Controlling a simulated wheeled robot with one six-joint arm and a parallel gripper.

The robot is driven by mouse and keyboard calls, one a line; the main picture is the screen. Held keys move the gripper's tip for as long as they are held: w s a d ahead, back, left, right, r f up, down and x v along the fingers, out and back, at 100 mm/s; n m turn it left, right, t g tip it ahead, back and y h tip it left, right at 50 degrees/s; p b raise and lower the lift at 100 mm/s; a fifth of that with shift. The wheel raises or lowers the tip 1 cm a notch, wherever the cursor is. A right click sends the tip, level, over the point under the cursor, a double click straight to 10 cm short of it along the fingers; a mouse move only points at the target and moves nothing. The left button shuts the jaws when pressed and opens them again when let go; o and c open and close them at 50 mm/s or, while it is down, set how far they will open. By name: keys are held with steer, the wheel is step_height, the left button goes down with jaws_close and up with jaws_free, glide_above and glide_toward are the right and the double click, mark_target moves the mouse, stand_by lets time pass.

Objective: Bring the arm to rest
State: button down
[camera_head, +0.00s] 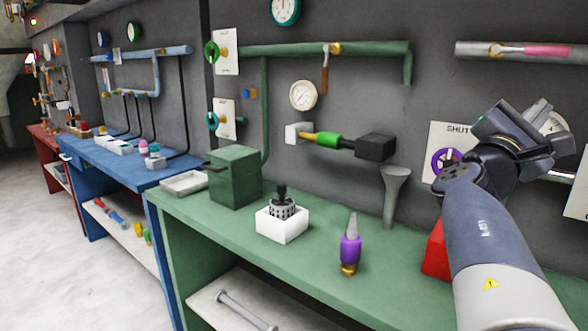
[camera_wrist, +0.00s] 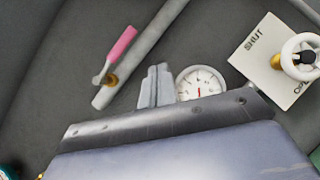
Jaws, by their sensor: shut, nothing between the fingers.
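My arm rises at the right of the head view, above the right part of the green bench (camera_head: 320,235). My gripper (camera_head: 541,108) is at its end, raised in front of the grey wall and apart from the bench. Its fingers also show in the wrist view (camera_wrist: 155,86), close together with nothing between them. In the wrist view the fingertips appear beside a round white gauge (camera_wrist: 201,83) on the wall. My wrist hides the lower part of that view.
A purple nozzle (camera_head: 350,250), a white box (camera_head: 283,228), a green box (camera_head: 234,177) and a grey funnel (camera_head: 395,190) stand on the bench. A red block (camera_head: 435,252) is partly behind my arm. Wall pipes carry a pink-handled lever (camera_wrist: 121,43). A blue bench (camera_head: 115,167) stands left.

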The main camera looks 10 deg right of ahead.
steer(key=s+a+f, duration=0.3)
steer(key=w+d+r+p, duration=0.2)
steer(key=w+d+r, duration=0.4)
steer(key=w+a+m+g+y+p, duration=0.2)
steer(key=m+p, duration=0.4)
steer(key=p, duration=0.4)
steer(key=w+a+f+m+g+y+p, duration=0.1)
steer(key=w+a+m+g+y+p, duration=0.1)
steer(key=w+m+p, duration=0.4)
steer(key=a+g+p, duration=0.1)
steer(key=a+p, duration=0.1)
steer(key=p, duration=0.3)
steer(key=shift+w+a, duration=0.35)
